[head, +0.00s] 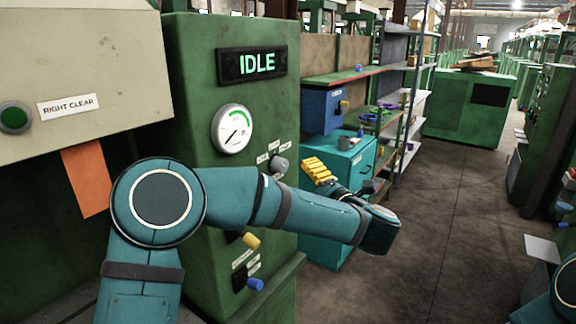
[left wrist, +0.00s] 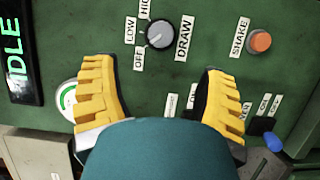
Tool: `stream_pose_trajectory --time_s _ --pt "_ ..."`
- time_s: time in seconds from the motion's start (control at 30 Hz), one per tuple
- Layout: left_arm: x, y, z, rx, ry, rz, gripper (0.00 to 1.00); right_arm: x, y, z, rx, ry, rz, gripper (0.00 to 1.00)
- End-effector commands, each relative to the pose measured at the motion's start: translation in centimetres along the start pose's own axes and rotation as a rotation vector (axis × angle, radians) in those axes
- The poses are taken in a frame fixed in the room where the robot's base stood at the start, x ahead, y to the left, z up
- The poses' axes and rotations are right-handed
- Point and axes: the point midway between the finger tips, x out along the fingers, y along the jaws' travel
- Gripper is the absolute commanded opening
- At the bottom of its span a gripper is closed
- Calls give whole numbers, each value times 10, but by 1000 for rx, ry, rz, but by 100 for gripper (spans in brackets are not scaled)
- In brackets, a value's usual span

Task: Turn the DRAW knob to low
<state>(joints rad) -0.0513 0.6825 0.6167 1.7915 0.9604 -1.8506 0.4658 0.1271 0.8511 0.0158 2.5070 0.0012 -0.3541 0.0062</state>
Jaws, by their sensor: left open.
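The DRAW knob (left wrist: 159,33) is round and dark grey with a pale pointer line, on the green machine panel. In the left wrist view, OFF, LOW and a partly cut-off HIGH label lie around its left side. The pointer tilts toward the OFF and LOW side; I cannot tell exactly which label it meets. The knob also shows in the head view (head: 280,164), just above my left forearm. My left gripper (left wrist: 158,70) has yellow ribbed fingers, spread wide and empty, with the knob beyond the gap between them. In the head view the gripper (head: 318,172) is right of the knob, apart from it.
A teal cabinet (head: 335,243) and shelves stand behind my left arm. Open floor lies to the right.

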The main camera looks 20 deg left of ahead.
Motion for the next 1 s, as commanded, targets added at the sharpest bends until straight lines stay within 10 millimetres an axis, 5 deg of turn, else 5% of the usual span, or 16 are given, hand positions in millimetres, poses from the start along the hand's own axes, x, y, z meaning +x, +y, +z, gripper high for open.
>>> stream_pose_trajectory --time_s 0.5,1.0 --pt "94 -1 0 1 -1 -1 72 -4 -1 -2 2 4 1 0" --pt "110 -1 1 3 -3 0 72 -4 -1 -2 2 5 1 0"
